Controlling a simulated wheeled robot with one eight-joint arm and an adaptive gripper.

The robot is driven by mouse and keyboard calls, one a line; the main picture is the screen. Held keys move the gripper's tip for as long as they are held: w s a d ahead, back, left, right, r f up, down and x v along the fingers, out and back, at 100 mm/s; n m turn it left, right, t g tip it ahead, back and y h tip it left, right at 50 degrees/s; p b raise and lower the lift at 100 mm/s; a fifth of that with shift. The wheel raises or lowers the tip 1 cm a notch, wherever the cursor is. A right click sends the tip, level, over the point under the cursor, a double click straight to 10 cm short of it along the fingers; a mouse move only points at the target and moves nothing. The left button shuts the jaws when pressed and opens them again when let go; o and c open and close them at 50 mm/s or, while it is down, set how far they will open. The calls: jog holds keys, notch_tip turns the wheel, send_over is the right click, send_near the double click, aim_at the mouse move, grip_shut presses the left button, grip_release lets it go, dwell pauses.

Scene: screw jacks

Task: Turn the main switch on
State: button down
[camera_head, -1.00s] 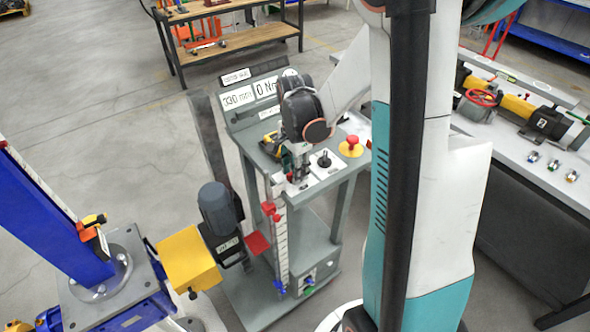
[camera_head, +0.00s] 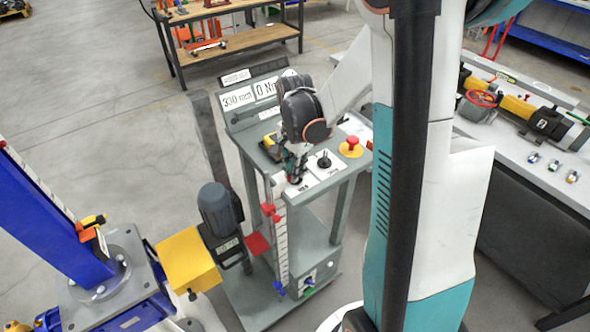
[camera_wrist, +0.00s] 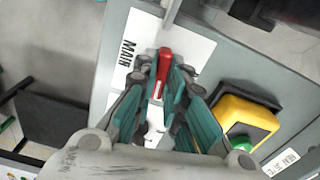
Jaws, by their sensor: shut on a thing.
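The main switch has a red handle (camera_wrist: 162,66) on a white plate (camera_wrist: 187,42) marked MAIN, seen in the wrist view. My gripper (camera_wrist: 163,82) has its teal fingers closed on both sides of this red handle. In the head view my gripper (camera_head: 293,170) points down at the near-left part of the grey console top (camera_head: 345,185). There the fingers hide most of the switch, and its exact angle is hard to read.
A black-handled switch (camera_head: 324,160) and a red mushroom button (camera_head: 352,142) on a yellow base stand right of my gripper. A yellow and black device (camera_wrist: 247,115) with a green button is close by. Display panels (camera_head: 238,97) stand behind.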

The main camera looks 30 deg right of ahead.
jog(key=n, duration=0.4)
jog(key=shift+b, duration=0.4)
jog(key=n, duration=0.4)
jog(key=n+b, duration=0.1)
jog(key=n, duration=0.3)
jog(key=shift+n, duration=2.1)
jog(key=c, duration=1.6)
grip_release()
jog(key=shift+c, duration=0.2)
